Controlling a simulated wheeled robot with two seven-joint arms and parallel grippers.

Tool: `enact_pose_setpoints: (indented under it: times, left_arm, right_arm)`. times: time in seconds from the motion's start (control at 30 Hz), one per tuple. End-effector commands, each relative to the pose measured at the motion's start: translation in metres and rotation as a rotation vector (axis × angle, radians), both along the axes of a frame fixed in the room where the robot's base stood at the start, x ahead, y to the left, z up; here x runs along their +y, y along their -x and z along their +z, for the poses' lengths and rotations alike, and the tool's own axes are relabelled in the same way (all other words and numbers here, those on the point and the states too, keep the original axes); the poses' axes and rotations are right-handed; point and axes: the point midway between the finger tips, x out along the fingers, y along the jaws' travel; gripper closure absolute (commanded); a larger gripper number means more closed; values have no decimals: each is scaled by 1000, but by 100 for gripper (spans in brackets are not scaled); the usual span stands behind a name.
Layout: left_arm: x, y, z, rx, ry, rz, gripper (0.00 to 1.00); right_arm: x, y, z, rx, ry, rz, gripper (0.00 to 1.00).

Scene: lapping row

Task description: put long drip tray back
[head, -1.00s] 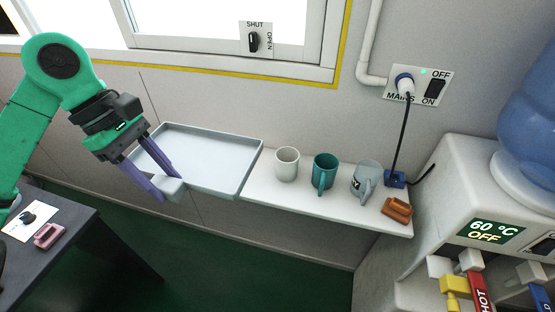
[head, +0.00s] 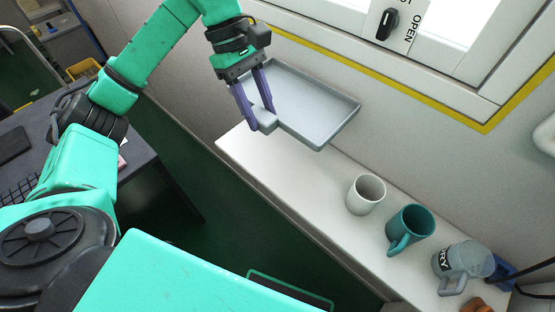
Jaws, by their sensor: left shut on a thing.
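The long drip tray (head: 318,107) is a shallow grey tray with a raised rim and a block-like handle at its front left. My left gripper (head: 258,118) is shut on that handle. The tray is at the far left end of the white shelf (head: 262,165), near the wall under the window. I cannot tell whether it touches the shelf or is held just above it. The tray looks empty. My right gripper is not in view.
On the shelf to the right stand a white mug (head: 366,194), a teal mug (head: 409,230) and a grey lettered mug (head: 462,265). The shelf left of the white mug is bare. A dark desk (head: 160,165) stands at the left.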

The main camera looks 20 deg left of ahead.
Motion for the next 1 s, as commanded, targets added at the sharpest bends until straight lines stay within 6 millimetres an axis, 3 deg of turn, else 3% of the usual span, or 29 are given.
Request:
enact_pose_setpoints:
  times: [0.13,0.3,0.6,0.7,1.0]
  left_arm:
    - [1,1,-50,10,-2,1,100]
    - [0,1,-103,9,-1,1,100]
    - [0,0,-160,6,0,1,100]
    - [0,-1,-173,2,0,0,100]
    - [0,-1,-178,1,0,0,100]
  right_arm:
    - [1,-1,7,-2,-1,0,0]
    - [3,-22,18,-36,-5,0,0]
    - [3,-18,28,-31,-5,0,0]
    - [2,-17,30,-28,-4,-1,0]
    - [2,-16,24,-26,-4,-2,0]
